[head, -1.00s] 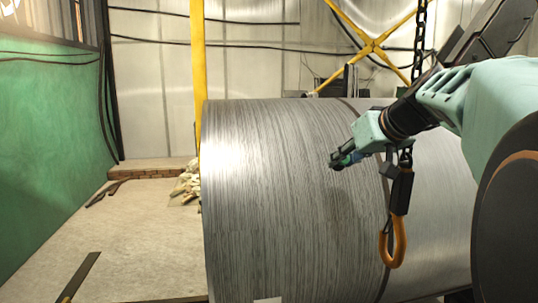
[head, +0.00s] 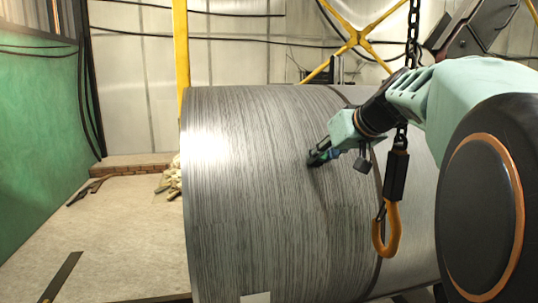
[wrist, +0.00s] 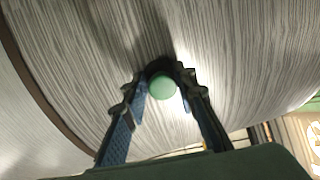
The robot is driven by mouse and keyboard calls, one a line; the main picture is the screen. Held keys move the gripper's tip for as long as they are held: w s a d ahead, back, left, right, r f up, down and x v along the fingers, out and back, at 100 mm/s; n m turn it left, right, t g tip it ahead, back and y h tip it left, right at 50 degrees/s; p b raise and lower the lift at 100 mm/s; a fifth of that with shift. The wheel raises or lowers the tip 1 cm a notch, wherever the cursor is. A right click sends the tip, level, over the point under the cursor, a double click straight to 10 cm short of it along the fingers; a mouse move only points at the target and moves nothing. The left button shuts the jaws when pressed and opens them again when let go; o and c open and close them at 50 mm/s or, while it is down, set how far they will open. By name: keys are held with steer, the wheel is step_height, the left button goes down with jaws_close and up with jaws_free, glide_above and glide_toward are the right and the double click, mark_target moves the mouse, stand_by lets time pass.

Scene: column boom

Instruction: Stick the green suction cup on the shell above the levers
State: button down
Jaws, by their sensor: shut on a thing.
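The shell (head: 255,210) is a large brushed-metal cylinder on its side, filling the middle of the head view; its striped surface (wrist: 80,50) also fills most of the wrist view. My gripper (head: 316,158) is in front of the shell's upper part, pointing left. In the wrist view, my gripper (wrist: 163,80) has its two fingers on either side of the green suction cup (wrist: 162,88) and is shut on it. Only the cup's round green end shows clearly. I cannot tell whether its far side touches the shell. I make out no levers in either view.
An orange hook (head: 387,238) hangs from a black chain (head: 412,35) close beside my arm, in front of the shell. A yellow post (head: 181,50) stands behind the shell.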

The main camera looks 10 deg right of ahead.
steer(key=shift+w, duration=0.2)
stand_by(0.3)
steer(key=c, duration=1.5)
jaws_free()
steer(key=shift+s, duration=0.15)
step_height(320, 180, up, 10)
steer(key=shift+f, duration=0.1)
